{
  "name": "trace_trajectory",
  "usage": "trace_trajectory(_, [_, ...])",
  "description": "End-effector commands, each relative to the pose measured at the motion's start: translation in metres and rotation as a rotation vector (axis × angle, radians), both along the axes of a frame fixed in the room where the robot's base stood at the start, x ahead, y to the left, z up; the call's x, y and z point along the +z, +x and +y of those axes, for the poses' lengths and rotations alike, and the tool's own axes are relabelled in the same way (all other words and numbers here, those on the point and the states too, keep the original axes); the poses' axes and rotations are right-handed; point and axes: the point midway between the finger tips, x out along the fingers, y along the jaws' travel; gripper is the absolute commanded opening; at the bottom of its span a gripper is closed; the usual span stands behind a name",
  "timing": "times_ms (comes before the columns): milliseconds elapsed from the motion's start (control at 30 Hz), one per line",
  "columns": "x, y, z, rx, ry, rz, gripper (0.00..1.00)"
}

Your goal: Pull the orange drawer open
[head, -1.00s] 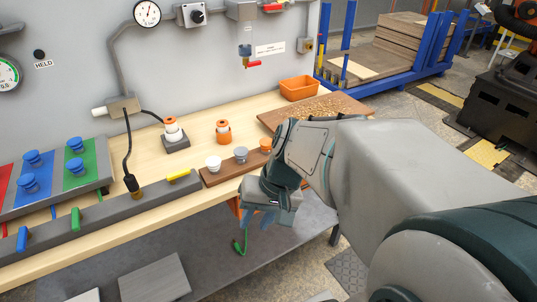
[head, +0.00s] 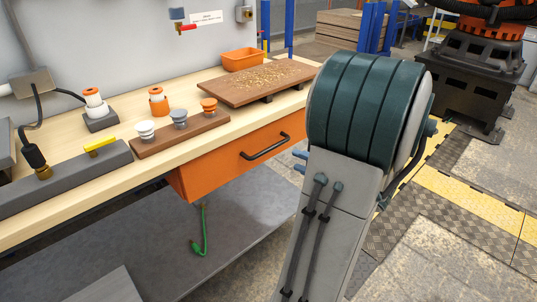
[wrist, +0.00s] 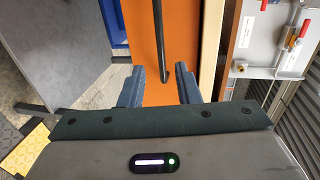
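The orange drawer (head: 215,163) is under the front edge of the wooden workbench. Its front looks flush with the bench edge. A dark bar handle (head: 266,147) is fixed across its front. In the wrist view the orange drawer front (wrist: 180,40) fills the middle and the handle (wrist: 159,45) runs up between the finger lines. My gripper (wrist: 158,85) is open, its two blue-grey fingers apart, with the near end of the handle between or just beyond the tips. I cannot tell touching. In the head view my arm hides most of the gripper; blue fingertips show right of the handle.
On the bench (head: 115,183) a brown rack (head: 180,134) holds several knobbed pieces. A board with chips (head: 258,82) and an orange bin (head: 243,59) stand behind. A green hook (head: 199,240) hangs below the drawer. The floor on the right is open.

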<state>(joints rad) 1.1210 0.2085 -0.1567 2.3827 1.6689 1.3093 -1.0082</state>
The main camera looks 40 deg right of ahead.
Motion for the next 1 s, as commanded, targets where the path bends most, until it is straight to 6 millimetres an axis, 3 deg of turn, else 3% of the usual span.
trace_trajectory(400, [-0.018, 0.084, 0.008, 0.008, 0.003, 0.001, 0.30])
trace_trajectory(600, [-0.023, 0.113, 0.010, 0.006, 0.002, 0.001, 0.30])
trace_trajectory(1000, [-0.025, 0.125, 0.011, 0.004, 0.002, 0.002, 0.30])
